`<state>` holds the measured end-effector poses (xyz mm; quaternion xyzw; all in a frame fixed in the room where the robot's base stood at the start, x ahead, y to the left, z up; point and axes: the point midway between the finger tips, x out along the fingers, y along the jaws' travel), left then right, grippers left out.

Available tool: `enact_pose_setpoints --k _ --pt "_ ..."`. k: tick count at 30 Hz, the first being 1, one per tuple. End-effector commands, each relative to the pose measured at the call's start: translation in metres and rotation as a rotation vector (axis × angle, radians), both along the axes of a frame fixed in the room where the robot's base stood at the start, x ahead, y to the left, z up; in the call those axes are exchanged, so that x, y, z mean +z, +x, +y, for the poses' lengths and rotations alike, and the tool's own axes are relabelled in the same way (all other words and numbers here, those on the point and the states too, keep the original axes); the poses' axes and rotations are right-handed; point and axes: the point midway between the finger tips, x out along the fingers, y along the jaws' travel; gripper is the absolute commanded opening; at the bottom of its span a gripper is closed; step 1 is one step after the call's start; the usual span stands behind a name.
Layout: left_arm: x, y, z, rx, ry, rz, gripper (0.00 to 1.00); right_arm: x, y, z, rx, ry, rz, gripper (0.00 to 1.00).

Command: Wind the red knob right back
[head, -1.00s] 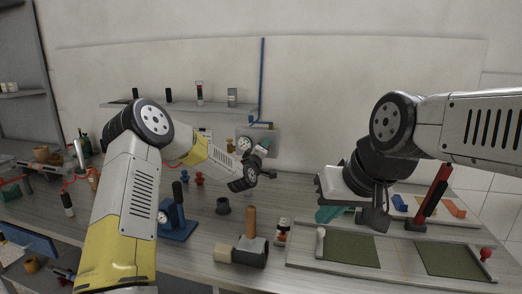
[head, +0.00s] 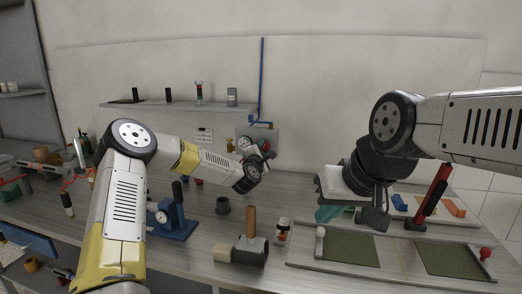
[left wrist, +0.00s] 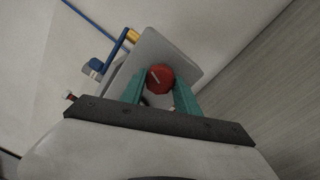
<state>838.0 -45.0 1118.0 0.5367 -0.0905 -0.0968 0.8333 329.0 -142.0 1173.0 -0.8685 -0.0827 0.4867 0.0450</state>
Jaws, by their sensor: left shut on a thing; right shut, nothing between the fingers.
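The red knob (left wrist: 160,78) is on a grey panel (left wrist: 184,47) against the wall. In the left wrist view the green fingers of my left gripper (left wrist: 161,87) lie on both sides of it, shut on it. In the head view the knob (head: 265,146) shows only as a small red patch at the panel (head: 272,133), and my left wrist hides part of the panel. My right gripper (head: 330,213) is shut and empty above the bench at the right, partly hidden by its own arm.
A round gauge (head: 244,142) and a blue pipe (head: 262,80) are by the panel. A shelf (head: 185,106) runs along the wall to the left. A blue stand (head: 178,229), a grey and beige part (head: 243,254) and a tray with green mats (head: 400,272) are on the bench.

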Motion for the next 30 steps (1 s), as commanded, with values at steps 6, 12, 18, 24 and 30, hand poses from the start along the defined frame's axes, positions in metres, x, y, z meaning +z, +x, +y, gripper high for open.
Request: enact_pose_setpoints --k 6,12,18,24,30 --pt "-0.0017 -0.0001 0.0004 0.001 -0.135 0.043 0.0 0.0 0.0 0.0 0.0 0.0 0.0 0.0" --pt "-0.0015 -0.0002 0.0003 0.001 -0.212 0.065 0.0 0.0 0.0 0.0 0.0 0.0 0.0 0.0" --pt "-0.0016 -0.0002 0.0002 0.001 -0.246 0.076 0.0 0.0 0.0 0.0 0.0 0.0 0.0 0.0" --pt "-0.0015 -0.0002 0.0 0.001 -0.252 0.078 0.0 0.0 0.0 0.0 0.0 0.0 0.0 0.0" --pt "-0.0017 -0.0002 0.0001 0.001 -0.251 0.078 0.0 0.0 0.0 0.0 0.0 0.0 0.0 0.0"
